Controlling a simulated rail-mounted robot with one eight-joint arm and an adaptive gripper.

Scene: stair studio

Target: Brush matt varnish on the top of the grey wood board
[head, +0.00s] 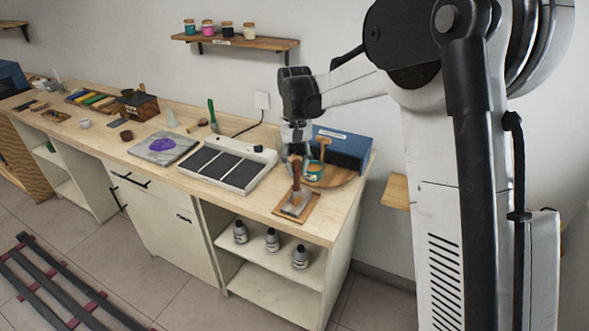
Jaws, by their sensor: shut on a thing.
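My gripper (296,152) is at the right end of the long bench, pointing down. It is shut on a brush (296,172) with a reddish-brown handle, held roughly upright. The brush's lower end is at or just above a small grey board (294,208), which lies on a brown wooden piece near the bench's front edge. I cannot tell whether the bristles touch the board. A teal-labelled jar (314,172) stands just behind, on a round wooden tray (342,178); its contents are too small to make out.
A wooden-handled tool (322,145) stands by the jar. A blue box (345,150) is behind the tray. A white unit with dark panels (228,167) lies to the left, then a slab with a purple patch (162,147). A shelf with jars (240,42) hangs above.

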